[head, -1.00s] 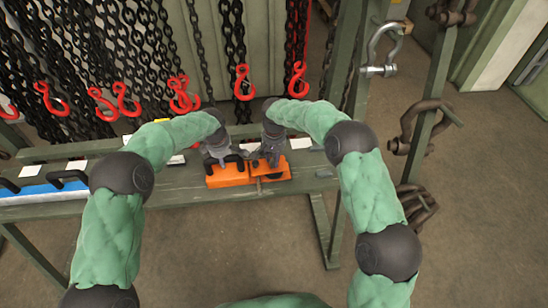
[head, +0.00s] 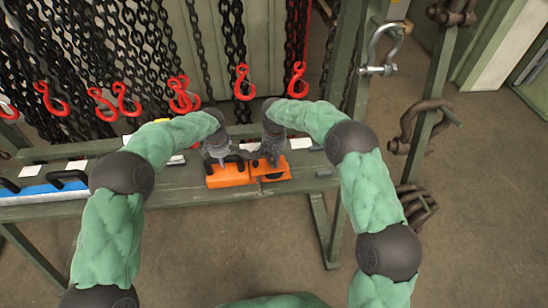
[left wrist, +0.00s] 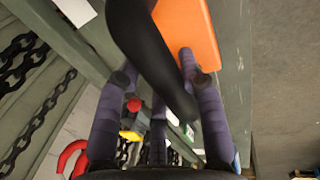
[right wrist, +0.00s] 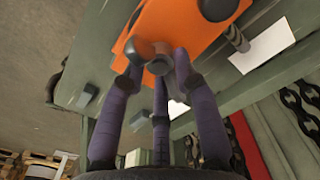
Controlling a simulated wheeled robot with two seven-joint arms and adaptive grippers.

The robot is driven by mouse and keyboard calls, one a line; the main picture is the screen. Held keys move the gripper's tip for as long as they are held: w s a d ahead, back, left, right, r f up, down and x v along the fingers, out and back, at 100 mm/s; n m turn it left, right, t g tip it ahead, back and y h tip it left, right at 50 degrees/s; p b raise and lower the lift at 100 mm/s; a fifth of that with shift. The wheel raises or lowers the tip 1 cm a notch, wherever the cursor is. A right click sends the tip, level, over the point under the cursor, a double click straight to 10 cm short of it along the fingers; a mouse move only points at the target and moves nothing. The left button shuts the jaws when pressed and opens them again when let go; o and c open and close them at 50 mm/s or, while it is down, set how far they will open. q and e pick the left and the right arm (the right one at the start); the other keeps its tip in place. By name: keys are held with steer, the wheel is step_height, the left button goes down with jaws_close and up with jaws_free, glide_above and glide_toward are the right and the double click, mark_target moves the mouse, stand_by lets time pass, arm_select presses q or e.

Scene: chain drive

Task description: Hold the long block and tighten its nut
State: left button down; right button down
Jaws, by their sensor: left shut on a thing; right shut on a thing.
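The long orange block (head: 228,178) lies on the green bench, with a second orange part at its right end (head: 278,175). In the left wrist view its orange body (left wrist: 185,28) shows behind a black handle (left wrist: 148,60). My left gripper (head: 219,159) is shut on this handle; the handle hides part of the fingers. My right gripper (head: 270,158) is at the block's right part. In the right wrist view its fingers (right wrist: 158,66) are shut around a grey nut (right wrist: 149,49) against the orange block (right wrist: 180,28). The fingers partly hide the nut.
The green bench (head: 180,193) carries a blue piece with black handles (head: 40,189) at the left. Black chains with red hooks (head: 243,83) hang behind. Shackles (head: 383,50) hang on the rack at right.

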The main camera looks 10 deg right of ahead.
steer(key=shift+w+d+r, duration=0.1)
steer(key=shift+w+d, duration=0.05)
steer(key=shift+d, duration=0.15)
stand_by(0.6)
steer(key=c, duration=1.2)
jaws_free()
steer(key=shift+a, duration=0.2)
step_height(320, 180, up, 8)
steer(key=shift+f, duration=0.25)
